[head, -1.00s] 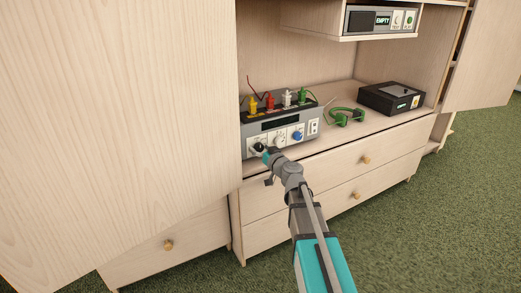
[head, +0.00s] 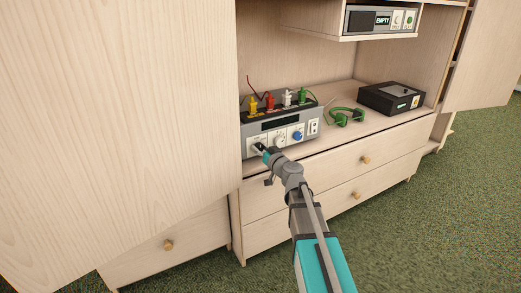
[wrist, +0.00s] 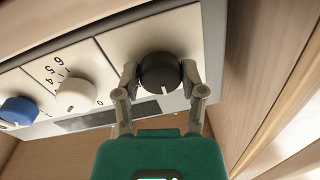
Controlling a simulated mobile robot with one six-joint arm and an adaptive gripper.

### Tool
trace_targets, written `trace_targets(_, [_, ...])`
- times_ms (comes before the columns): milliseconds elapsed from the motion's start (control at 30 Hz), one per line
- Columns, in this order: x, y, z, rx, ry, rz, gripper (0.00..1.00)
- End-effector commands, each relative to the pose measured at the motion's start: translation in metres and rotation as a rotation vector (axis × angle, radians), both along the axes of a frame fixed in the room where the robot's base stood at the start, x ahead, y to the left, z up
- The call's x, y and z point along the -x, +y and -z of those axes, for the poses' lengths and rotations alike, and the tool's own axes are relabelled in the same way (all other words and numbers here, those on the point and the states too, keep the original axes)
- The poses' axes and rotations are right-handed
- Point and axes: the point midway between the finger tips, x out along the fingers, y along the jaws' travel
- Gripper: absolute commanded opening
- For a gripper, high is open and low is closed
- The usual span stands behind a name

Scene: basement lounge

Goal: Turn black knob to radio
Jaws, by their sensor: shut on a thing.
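The black knob (wrist: 160,72) is on the front panel of a grey device (head: 311,144). In the wrist view my gripper (wrist: 161,80) has one finger on each side of the knob and is shut on it. A white pointer line on the knob points toward the bottom of the wrist picture. In the head view my gripper (head: 262,150) reaches the left end of the device's front and partly covers the knob. No radio label can be read around the knob.
A white knob (wrist: 76,94) and a blue knob (wrist: 19,110) sit beside the black one. Coloured plugs with cables top the device. Green headphones (head: 344,117) and a black box (head: 391,98) stand to its right. A large cabinet door (head: 120,110) stands close on the left.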

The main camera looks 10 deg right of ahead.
Motion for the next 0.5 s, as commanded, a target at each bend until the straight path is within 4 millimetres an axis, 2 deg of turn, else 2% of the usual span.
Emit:
trace_targets(267, [-0.0009,0.0001,0.0005,-0.121,0.039,0.001,0.05])
trace_targets(500, [-0.0011,0.0004,0.0007,-0.303,0.098,0.0,0.05])
